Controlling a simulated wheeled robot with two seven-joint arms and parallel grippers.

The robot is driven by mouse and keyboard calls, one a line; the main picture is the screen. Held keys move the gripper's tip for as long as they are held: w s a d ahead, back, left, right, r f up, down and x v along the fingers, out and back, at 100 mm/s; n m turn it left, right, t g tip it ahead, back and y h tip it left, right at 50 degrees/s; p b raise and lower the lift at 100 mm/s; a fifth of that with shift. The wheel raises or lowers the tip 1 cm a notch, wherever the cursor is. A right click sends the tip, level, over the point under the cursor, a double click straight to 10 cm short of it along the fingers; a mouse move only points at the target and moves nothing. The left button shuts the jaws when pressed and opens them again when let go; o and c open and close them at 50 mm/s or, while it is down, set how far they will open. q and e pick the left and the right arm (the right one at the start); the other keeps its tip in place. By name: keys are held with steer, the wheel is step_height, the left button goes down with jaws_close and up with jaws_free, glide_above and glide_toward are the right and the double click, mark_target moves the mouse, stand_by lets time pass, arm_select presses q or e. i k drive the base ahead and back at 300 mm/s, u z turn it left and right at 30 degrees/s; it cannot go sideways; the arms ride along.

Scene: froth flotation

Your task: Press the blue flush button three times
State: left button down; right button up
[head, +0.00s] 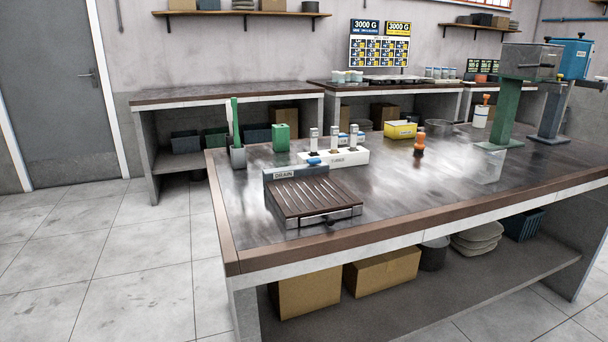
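A small blue piece (314,161), possibly the flush button, shows at the back of the drain unit, just right of its sign; it is too small to tell its shape. The drain unit (315,198) has a brown slatted top and a grey front edge, and stands near the front left of the worktable. A grey back plate (283,175) with a dark label that seems to read DRAIN rises behind the slats. Neither of my grippers is in view.
The dark-topped worktable (440,182) holds a white rack (333,158) with several bottles, a green container (281,138), a grey cup (237,157), an orange bottle (419,144), a yellow bin (401,130) and a green machine (512,100). Floor is clear at left.

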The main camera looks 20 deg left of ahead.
mark_target(314, 161)
steer(key=k, duration=0.85)
steer(key=z, duration=0.6)
steer(key=i, duration=1.55)
steer(key=u, duration=0.75)
